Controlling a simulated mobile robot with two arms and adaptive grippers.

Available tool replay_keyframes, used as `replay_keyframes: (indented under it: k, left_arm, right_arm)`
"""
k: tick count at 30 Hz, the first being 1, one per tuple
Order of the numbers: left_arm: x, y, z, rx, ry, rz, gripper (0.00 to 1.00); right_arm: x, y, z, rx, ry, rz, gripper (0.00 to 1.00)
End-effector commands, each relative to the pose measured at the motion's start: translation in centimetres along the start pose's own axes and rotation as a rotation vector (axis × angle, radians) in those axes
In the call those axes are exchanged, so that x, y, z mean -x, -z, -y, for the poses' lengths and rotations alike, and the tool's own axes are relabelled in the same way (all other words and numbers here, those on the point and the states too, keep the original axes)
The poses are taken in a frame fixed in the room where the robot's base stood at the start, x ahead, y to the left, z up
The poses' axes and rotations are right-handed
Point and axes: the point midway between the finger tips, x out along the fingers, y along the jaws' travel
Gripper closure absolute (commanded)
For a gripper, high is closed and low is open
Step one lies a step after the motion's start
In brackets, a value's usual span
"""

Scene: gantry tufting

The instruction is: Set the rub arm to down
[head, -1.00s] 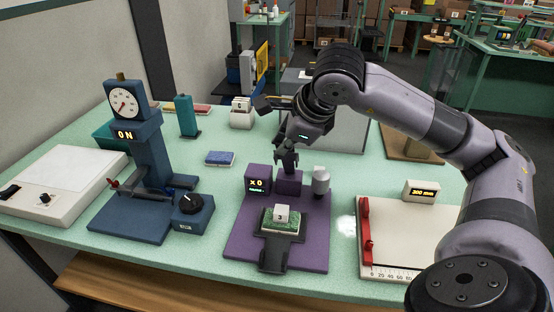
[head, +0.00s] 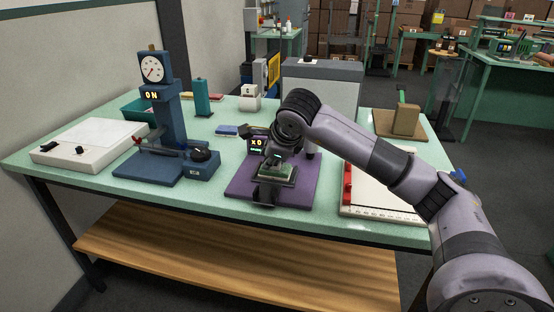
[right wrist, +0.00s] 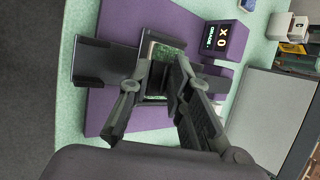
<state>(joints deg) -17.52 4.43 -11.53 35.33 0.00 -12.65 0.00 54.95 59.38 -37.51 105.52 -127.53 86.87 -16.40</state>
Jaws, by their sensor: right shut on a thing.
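The rub station is a purple base (head: 238,184) with a small display (head: 258,143) reading x0. A green pad (head: 286,174) lies on its dark holder at the front. In the right wrist view the pad (right wrist: 155,82) shows between my fingers, beside the dark holder (right wrist: 100,62). My right gripper (head: 272,162) is low over the station, close to the pad, and it also shows in the right wrist view (right wrist: 163,77). It is shut on a part that looks like the rub arm, mostly hidden by the fingers. I cannot tell whether that part touches the pad.
Left of the station stands a blue press (head: 170,125) with a dial gauge and an ON display. A white flat unit (head: 90,145) lies at the far left. A white board (head: 380,195) with a red edge lies right, under my arm. A large grey box (head: 325,85) stands behind.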

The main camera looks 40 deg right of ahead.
Motion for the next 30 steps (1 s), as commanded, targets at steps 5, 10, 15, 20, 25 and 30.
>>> replay_keyframes:
  k: [5, 10, 15, 20, 25, 30]
  left_arm:
    - [-0.90, 0.89, 0.16, 0.000, 0.002, -0.013, 0.31]
    - [-0.98, 1.09, 0.19, 0.000, 0.002, -0.017, 0.31]
    - [-0.95, 1.05, 0.22, 0.000, 0.003, -0.017, 0.31]
    - [-0.95, 0.98, 0.30, 0.000, 0.004, -0.016, 0.31]
    - [-0.95, 0.66, 0.42, -0.001, 0.005, -0.011, 0.31]
    - [-0.94, 0.63, 0.42, 0.000, 0.005, -0.010, 0.31]
  right_arm:
    - [-1.25, 0.05, 0.12, 0.009, 0.045, -0.003, 1.00]
    - [-1.47, 0.04, 0.33, 0.013, 0.062, -0.004, 1.00]
    - [-1.44, 0.06, 0.48, 0.012, 0.065, -0.005, 1.00]
    - [-1.41, 0.09, 0.57, 0.011, 0.067, -0.005, 1.00]
    - [-1.39, 0.08, 0.55, 0.012, 0.067, -0.005, 0.75]
    - [-1.36, 0.04, 0.51, 0.014, 0.066, -0.004, 0.75]
